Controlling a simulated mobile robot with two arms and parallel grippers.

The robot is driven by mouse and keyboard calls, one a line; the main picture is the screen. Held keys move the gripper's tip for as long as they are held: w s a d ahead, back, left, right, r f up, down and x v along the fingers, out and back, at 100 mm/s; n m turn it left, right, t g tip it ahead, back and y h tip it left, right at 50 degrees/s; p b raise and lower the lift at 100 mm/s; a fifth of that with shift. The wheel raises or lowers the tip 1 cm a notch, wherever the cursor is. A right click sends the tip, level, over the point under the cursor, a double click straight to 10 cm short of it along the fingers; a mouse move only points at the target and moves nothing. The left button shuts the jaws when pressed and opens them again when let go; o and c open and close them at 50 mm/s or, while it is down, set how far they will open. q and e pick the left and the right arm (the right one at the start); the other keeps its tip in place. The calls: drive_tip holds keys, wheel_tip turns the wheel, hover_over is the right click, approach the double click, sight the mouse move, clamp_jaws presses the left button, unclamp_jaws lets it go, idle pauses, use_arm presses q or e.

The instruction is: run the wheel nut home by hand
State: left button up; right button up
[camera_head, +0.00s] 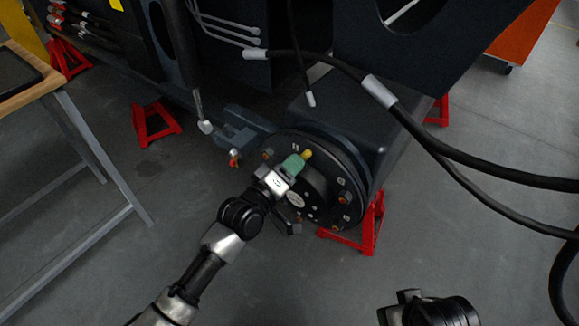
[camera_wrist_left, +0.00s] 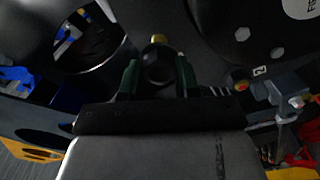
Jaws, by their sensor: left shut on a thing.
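In the left wrist view the dark hexagonal wheel nut (camera_wrist_left: 157,68) sits between the two green fingers of my left gripper (camera_wrist_left: 158,78). A yellow tip (camera_wrist_left: 158,39) shows just beyond the nut; it also shows in the head view (camera_head: 307,154). How far the nut is threaded cannot be seen.
Red axle stands (camera_head: 368,228) support the chassis. Thick black hoses (camera_head: 450,160) hang across the right side. A wooden-topped bench (camera_head: 25,85) stands at left. A dark part of my right arm shows at lower right. The grey floor between is clear.

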sight(302, 155)
use_arm(q)
drive_tip(key=shift+x, duration=0.9)
use_arm(e)
drive_tip(key=shift+f, duration=0.1)
use_arm(q)
drive_tip(key=shift+w+d, duration=0.4)
drive_tip(key=shift+w, duration=0.1)
use_arm(e)
drive_tip(key=shift+w, duration=0.25)
use_arm(q)
drive_tip(key=shift+s+f, duration=0.1)
drive_tip(key=shift+f, duration=0.05)
use_arm(e)
drive_tip(key=shift+s, duration=0.15)
drive_tip(key=shift+s+r, duration=0.1)
drive_tip(key=shift+r, duration=0.25)
idle(0.4)
use_arm(q)
drive_tip(key=m+p, duration=0.1)
drive_tip(key=m, duration=0.1)
drive_tip(key=m+p, duration=0.1)
drive_tip(key=m, duration=0.1)
drive_tip(key=shift+r, duration=0.35)
drive_tip(key=shift+f+m, duration=0.1)
drive_tip(key=shift+m, duration=0.8)
drive_tip(key=o, duration=1)
use_arm(e)
drive_tip(key=shift+w+a+f, duration=0.1)
drive_tip(key=shift+w+f, duration=0.35)
drive_tip(key=shift+f, duration=0.15)
